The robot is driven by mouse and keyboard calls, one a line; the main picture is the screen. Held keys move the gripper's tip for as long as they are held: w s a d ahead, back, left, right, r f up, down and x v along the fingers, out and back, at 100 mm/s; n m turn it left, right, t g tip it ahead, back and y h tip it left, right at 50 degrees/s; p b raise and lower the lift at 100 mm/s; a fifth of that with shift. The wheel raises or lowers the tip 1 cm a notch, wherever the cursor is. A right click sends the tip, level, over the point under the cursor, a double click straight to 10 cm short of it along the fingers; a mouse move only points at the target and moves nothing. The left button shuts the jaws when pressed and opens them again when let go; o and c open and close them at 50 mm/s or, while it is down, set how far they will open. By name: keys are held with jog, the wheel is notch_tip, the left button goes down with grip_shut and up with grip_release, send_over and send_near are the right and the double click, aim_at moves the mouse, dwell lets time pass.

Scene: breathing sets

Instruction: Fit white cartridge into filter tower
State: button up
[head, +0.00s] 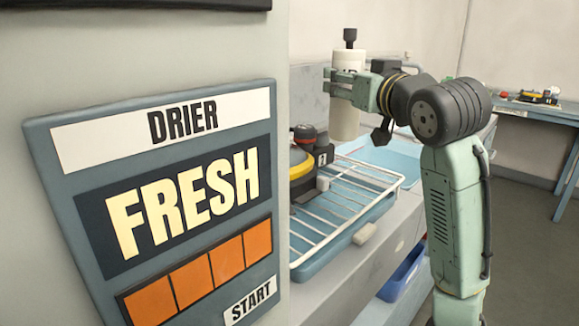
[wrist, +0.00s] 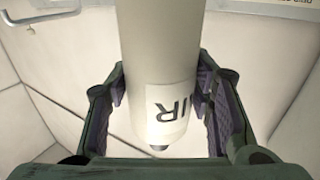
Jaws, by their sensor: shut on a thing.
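My gripper (head: 348,88) is shut on the white cartridge (head: 345,122) and holds it upright above the bench. The cartridge is a pale cylinder with a black stem on top and a dark-lettered label, partly covered by my fingers. In the wrist view, the cartridge (wrist: 160,55) lies between my two fingers (wrist: 163,90), with the letters "IR" showing upside down. I cannot pick out the filter tower for sure. A grey cabinet (head: 330,15) with a panel (head: 262,100) reading "DRIER" and "FRESH" fills the left of the head view.
A white wire rack (head: 332,205) over a blue tray lies on the bench below the cartridge. A yellow and black set (head: 302,178) stands at its left. A small beige block (head: 365,233) sits near the front edge. Another blue table (head: 535,112) stands far right.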

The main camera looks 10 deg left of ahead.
aim_at(350, 136)
notch_tip(350, 136, down, 10)
jog(key=shift+r+p, duration=0.15)
jog(key=shift+p, duration=0.15)
jog(key=shift+f, duration=0.2)
jog(key=o, duration=1.4)
